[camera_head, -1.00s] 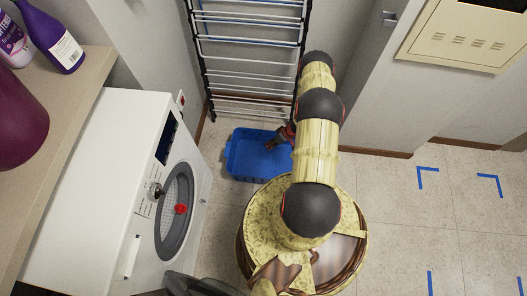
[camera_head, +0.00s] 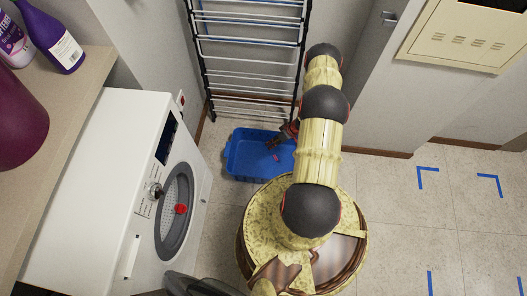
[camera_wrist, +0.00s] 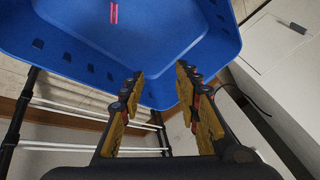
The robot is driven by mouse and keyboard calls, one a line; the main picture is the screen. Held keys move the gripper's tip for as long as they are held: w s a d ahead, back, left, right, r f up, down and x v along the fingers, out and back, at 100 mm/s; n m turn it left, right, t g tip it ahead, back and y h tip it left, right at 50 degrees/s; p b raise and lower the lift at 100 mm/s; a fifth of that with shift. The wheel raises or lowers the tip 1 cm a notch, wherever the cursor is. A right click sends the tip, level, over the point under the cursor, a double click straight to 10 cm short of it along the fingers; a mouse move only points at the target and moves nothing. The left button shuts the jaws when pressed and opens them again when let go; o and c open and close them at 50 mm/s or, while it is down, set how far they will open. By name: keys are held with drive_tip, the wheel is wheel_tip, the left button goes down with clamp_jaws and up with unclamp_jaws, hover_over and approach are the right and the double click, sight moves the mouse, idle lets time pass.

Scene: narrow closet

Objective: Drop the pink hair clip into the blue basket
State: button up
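The blue basket (camera_head: 245,160) stands on the floor between the washing machine and my arm. In the wrist view the basket (camera_wrist: 150,60) fills the upper part. The pink hair clip (camera_wrist: 114,13) lies on the basket's floor, at the top of the wrist view. In the head view it shows as a small pink-red spot (camera_head: 277,158) inside the basket, toward the right. My gripper (camera_wrist: 160,83) is open, with nothing between its yellow fingers. It is over the basket's edge, apart from the clip. In the head view my gripper (camera_head: 271,144) is partly hidden by my arm.
A drying rack (camera_head: 250,55) stands behind the basket against the wall. The tiled floor at right, with blue tape marks (camera_head: 428,170), is clear.

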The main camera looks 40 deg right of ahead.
drive_tip(key=v, duration=0.8)
drive_tip(key=shift+r, duration=0.25)
drive_tip(key=shift+s+d, duration=0.15)
drive_tip(key=shift+d, duration=0.05)
